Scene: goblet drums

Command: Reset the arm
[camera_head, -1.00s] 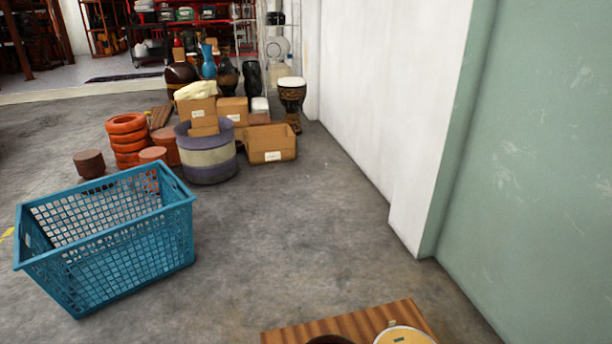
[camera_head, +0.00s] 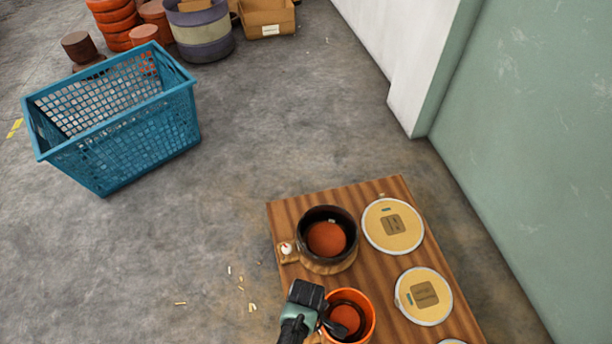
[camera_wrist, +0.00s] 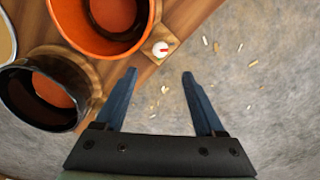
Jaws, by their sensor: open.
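My gripper (camera_head: 318,310) is at the bottom of the head view, low over the left edge of a striped wooden table, beside an orange drum (camera_head: 369,318). In the wrist view my gripper (camera_wrist: 160,73) is open, its two blue-grey fingers apart with nothing between them. The orange drum (camera_wrist: 105,46) is ahead and to the left there, and a dark drum with a reddish inside (camera_wrist: 20,100) is at the left. A small wooden block with a white and red knob (camera_wrist: 161,48) is just beyond the fingertips, apart from them.
The wooden table (camera_head: 385,305) also bears a dark drum (camera_head: 327,264) and pale round drum heads (camera_head: 392,240). A blue basket (camera_head: 130,140) stands on the floor at left. A green wall (camera_head: 530,150) bounds the right. Floor left of the table is open, with small scraps.

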